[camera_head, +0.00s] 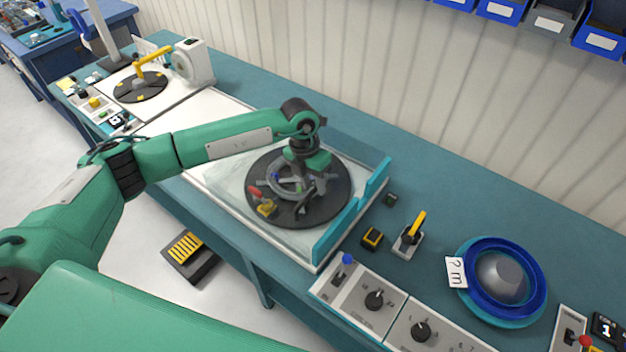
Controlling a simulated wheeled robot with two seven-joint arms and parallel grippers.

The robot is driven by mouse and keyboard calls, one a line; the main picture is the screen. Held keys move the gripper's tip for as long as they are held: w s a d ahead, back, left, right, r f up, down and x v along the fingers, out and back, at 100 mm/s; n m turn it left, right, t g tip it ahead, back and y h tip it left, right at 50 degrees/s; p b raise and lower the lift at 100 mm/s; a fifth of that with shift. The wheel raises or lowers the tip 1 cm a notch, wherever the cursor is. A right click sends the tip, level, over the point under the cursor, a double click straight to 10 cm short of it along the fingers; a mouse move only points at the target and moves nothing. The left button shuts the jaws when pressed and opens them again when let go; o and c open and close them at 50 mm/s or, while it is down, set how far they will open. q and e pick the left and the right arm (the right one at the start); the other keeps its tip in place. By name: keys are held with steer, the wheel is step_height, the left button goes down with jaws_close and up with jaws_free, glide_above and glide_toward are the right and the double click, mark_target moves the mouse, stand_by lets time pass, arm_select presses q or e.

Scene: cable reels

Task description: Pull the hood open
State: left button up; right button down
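The hood (220,180) is a clear, see-through cover with teal edge strips (335,238) on its right side, over a pale base. Inside its outline lies a dark round turntable (330,205) with a grey ring and a red and yellow clamp on it. My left arm reaches in from the left, and my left gripper (308,195) points down over the turntable, left of the teal strips. Its dark fingers blend with the parts below, so I cannot tell their opening or whether they touch anything. My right gripper is out of view.
A control panel (385,305) with knobs and a blue-tipped lever stands at the front. A yellow-handled switch (411,238) and a blue round bowl (502,280) are on the bench at right. Another turntable station (140,86) is at back left. A wall stands behind.

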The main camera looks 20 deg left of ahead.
arm_select(q)
jaws_close()
steer(key=shift+a, duration=0.1)
